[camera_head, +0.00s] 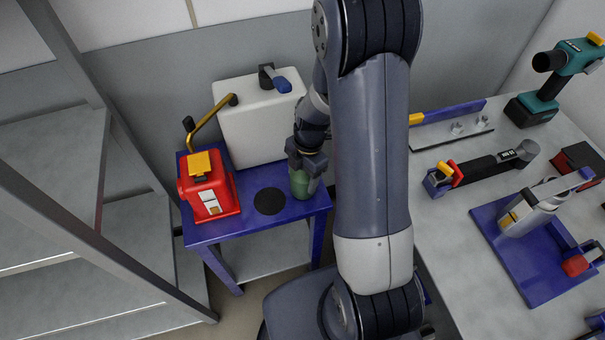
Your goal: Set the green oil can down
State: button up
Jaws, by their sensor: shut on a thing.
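The green oil can (300,184) is at the right end of the small blue table (222,229), in front of the white container. My gripper (306,165) comes down on it from above and is shut on its upper part. The can looks upright. It is at or just over the tabletop; I cannot tell whether its base touches. My gripper and arm hide its top and part of its right side. A black round spot (270,201) on the tabletop lies just left of the can and is bare.
A red device (207,187) with a yellow top stands at the table's left. A white container (258,118) with a brass-coloured pipe stands behind. A grey shelf rack (60,200) is at far left. A grey workbench (450,240) with tools, including a teal drill (548,85), is at right.

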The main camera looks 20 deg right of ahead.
jog(key=shift+f, duration=0.2)
jog(key=o, duration=1.2)
jog(key=shift+r, duration=0.15)
jog(key=r, duration=0.4)
jog(key=d+r, duration=0.1)
jog(key=r, duration=0.3)
jog(key=r+p, duration=0.1)
jog(key=r, duration=0.3)
jog(key=shift+w+d, duration=0.3)
jog(key=shift+w, duration=0.05)
